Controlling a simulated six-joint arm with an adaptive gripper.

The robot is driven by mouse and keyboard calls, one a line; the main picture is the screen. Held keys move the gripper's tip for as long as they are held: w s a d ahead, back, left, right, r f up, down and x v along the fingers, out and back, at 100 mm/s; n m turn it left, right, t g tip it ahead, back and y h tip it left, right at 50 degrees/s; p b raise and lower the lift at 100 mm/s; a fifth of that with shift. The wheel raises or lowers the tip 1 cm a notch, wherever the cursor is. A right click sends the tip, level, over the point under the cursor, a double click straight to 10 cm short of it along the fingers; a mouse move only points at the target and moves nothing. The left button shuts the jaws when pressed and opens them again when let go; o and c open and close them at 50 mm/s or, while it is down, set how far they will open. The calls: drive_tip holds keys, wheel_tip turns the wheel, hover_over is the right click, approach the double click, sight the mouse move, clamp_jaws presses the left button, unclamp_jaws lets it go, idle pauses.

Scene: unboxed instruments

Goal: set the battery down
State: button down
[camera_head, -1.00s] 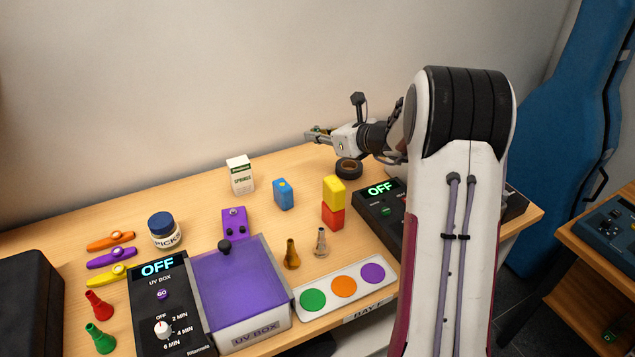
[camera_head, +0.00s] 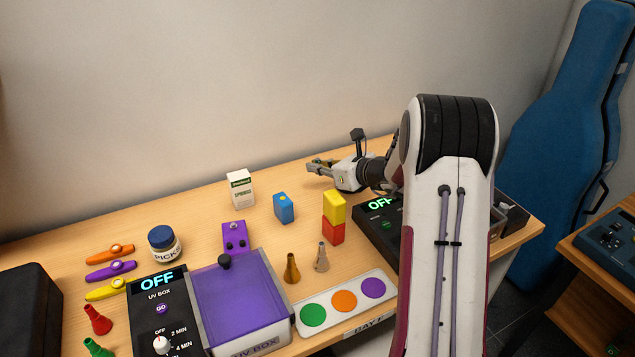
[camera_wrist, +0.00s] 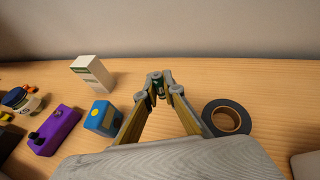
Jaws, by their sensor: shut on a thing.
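My gripper (camera_head: 314,167) is low over the back of the wooden table, to the right of the white springs box. In the wrist view my gripper (camera_wrist: 159,82) is shut on the battery (camera_wrist: 159,90), a small dark green and metallic piece between the fingertips. The fingers hide most of the battery. I cannot tell whether its lower end touches the table.
The springs box (camera_head: 240,188) and a blue pedal (camera_head: 284,208) stand to the left. A black tape roll (camera_wrist: 228,117) lies right of the fingers. Yellow (camera_head: 334,206) and red (camera_head: 333,231) blocks are stacked nearer. Bare wood surrounds the fingertips.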

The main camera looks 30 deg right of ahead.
drive_tip(key=shift+f, duration=0.6)
drive_tip(key=shift+f, duration=1.9)
drive_tip(key=shift+f, duration=0.2)
